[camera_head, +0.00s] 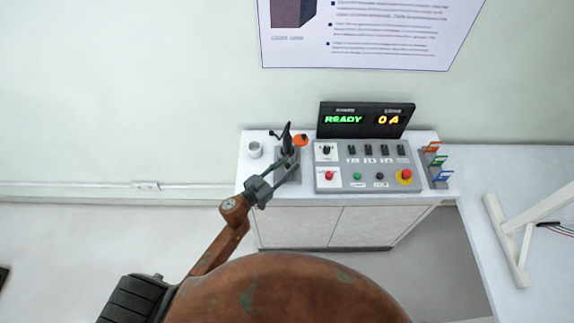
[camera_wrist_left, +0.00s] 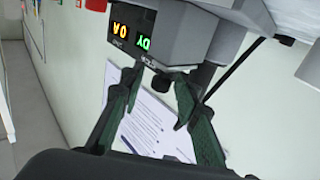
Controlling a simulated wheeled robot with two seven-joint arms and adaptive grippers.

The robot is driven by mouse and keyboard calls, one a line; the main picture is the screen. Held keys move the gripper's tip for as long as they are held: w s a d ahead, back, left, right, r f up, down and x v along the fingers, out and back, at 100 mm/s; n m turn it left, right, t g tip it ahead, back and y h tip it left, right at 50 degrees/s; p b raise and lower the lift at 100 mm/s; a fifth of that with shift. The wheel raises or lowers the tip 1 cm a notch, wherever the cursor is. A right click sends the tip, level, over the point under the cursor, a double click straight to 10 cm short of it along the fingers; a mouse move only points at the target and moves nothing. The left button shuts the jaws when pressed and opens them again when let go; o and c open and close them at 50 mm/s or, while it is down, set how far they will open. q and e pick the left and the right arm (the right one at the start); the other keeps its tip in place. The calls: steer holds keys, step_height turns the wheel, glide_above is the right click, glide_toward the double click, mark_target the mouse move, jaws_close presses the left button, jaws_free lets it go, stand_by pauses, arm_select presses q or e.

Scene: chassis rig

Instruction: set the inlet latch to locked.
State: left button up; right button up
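A grey upright device with a black lever (camera_head: 287,135) stands on the left part of the white cabinet; I take it for the inlet latch, though no label is readable. In the left wrist view, a grey housing (camera_wrist_left: 190,35) with a round black knob is close in front of the fingers, and a thin black rod (camera_wrist_left: 236,68) slants beside it. My left gripper (camera_head: 287,163) is at the device in the head view. Its fingers also show in the wrist view (camera_wrist_left: 160,84), spread apart with the knob near their tips. I cannot tell whether they touch it. My right gripper is out of view.
A control panel (camera_head: 365,177) with buttons and switches sits right of the device, below a display (camera_head: 362,119) reading READY and 0 A. A coloured rack (camera_head: 436,165) stands at the right.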

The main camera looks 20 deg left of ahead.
arm_select(q)
jaws_close()
stand_by(0.3)
steer(key=shift+w, duration=0.1)
steer(key=shift+w+a+r+p, duration=0.1)
steer(key=shift+w+a+p, duration=0.1)
steer(key=shift+w, duration=0.25)
steer(key=shift+w+a+r+p, duration=0.1)
steer(key=shift+w+p, duration=0.05)
steer(key=shift+w, duration=0.3)
steer(key=shift+w+f, duration=0.15)
steer(key=shift+w, duration=0.1)
steer(key=shift+o, duration=0.7)
jaws_free()
steer(key=shift+a, duration=0.1)
